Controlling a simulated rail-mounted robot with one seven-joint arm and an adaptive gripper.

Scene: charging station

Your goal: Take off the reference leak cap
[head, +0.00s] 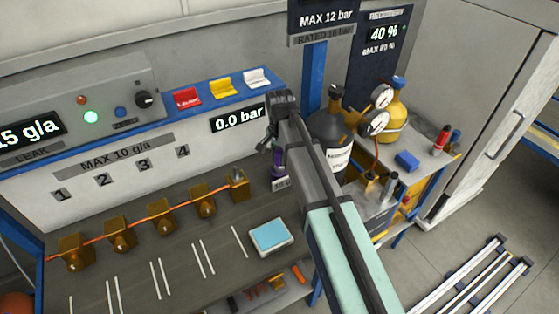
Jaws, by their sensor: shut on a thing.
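My gripper (268,145) is at the right part of the bench, in front of the white back panel. It is shut at the top of a small dark purple upright body (277,165), which I take to be the reference leak. The leak stands above a small white label (281,184) at the bench's right. Its cap is hidden between the fingers, so I cannot tell whether it is still seated on the body. My arm passes just right of the purple body and covers part of the area behind it.
Several brass blocks (162,220) joined by an orange line stand along the bench. A blue-topped white box (270,236) lies near the front edge. A control box (85,110) and three coloured switches stand at the back. Gas cylinders with gauges (374,122) stand at the right.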

